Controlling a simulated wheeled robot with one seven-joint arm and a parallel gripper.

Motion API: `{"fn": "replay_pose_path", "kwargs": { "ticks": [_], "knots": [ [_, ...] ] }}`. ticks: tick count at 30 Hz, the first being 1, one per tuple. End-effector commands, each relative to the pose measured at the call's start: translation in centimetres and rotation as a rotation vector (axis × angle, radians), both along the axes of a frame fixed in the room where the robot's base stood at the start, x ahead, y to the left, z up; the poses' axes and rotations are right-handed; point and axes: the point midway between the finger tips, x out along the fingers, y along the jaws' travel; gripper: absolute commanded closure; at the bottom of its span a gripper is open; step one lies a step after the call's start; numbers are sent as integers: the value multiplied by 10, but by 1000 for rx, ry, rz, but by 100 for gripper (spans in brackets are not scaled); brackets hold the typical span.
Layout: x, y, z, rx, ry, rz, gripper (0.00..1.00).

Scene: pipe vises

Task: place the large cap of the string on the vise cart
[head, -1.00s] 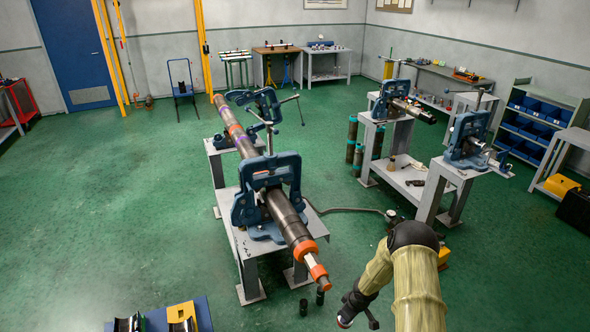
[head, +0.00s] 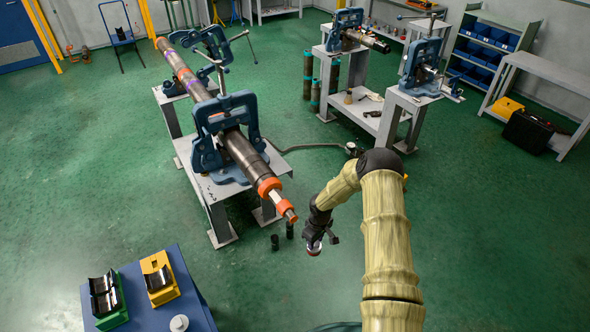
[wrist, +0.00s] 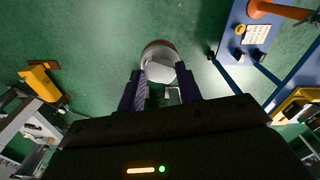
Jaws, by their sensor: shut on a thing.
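My gripper (head: 315,246) hangs low over the floor, right of the pipe string's near end, and is shut on a rounded grey-white piece with an orange-red edge. In the wrist view this held piece (wrist: 160,62) sits between the two dark fingers; it looks like a cap, but its far side is hidden. The long pipe string (head: 243,158) lies in blue vises (head: 226,130) on a grey stand (head: 215,190). An orange ring (head: 268,187) and a smaller orange end piece (head: 290,216) are at its near end.
A blue cart (head: 148,318) at lower left carries green (head: 112,318) and yellow (head: 160,260) blocks with black cradles and a small silver round piece (head: 179,322). Open green floor lies between the cart and my arm.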

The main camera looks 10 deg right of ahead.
Motion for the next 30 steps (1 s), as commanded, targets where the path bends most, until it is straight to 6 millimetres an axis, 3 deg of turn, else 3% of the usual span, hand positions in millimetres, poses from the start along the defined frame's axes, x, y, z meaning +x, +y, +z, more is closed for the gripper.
{"fn": "replay_pose_path", "kwargs": {
  "ticks": [8,16,30],
  "knots": [
    [-13,14,13,-2,-3,-287,100],
    [-40,25,32,-4,-4,-572,100],
    [-48,27,42,-2,-4,-645,100]
  ]
}}
